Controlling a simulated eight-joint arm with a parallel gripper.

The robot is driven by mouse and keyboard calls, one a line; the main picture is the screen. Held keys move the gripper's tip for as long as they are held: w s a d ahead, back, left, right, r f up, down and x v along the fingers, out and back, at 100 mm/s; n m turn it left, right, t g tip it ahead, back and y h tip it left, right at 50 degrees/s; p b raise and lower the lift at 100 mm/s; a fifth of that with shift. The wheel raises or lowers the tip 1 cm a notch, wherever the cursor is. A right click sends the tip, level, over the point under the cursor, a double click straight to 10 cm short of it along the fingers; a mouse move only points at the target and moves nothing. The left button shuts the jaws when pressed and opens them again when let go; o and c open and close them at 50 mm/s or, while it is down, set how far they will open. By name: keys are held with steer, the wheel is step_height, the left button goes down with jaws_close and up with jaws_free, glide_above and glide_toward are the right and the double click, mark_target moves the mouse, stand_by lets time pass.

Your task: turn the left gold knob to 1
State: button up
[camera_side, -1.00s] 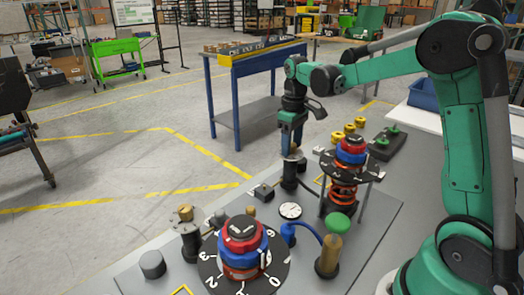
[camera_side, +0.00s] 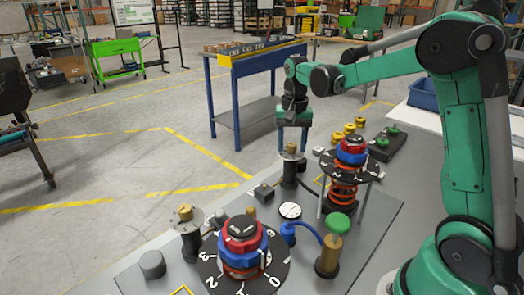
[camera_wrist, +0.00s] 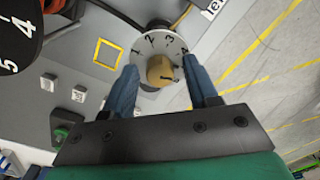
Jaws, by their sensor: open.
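A gold knob (camera_wrist: 160,70) sits on a round grey dial (camera_wrist: 145,50) marked 1 to 4 in the wrist view. A dark mark shows on the knob's right part; I cannot tell which number it points to. In the side view this knob (camera_side: 291,149) tops a black post. My gripper (camera_side: 293,138) is above it, pointing down. In the wrist view the open blue fingers (camera_wrist: 162,80) lie on either side of the knob, with gaps. A second gold knob (camera_side: 185,212) stands on a post with a grey dial, nearer the side camera.
A red and blue knob stack on a numbered black dial (camera_side: 210,270) stands in front. A similar stack (camera_side: 351,155) stands right of my gripper. A white gauge (camera_side: 290,211) and a green-topped gold cylinder (camera_side: 329,255) stand between. A partly cut-off white label (camera_wrist: 214,8) lies beside the dial.

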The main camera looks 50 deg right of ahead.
steer(key=m, duration=0.4)
steer(key=shift+m, duration=0.4)
steer(key=m, duration=0.4)
jaws_close()
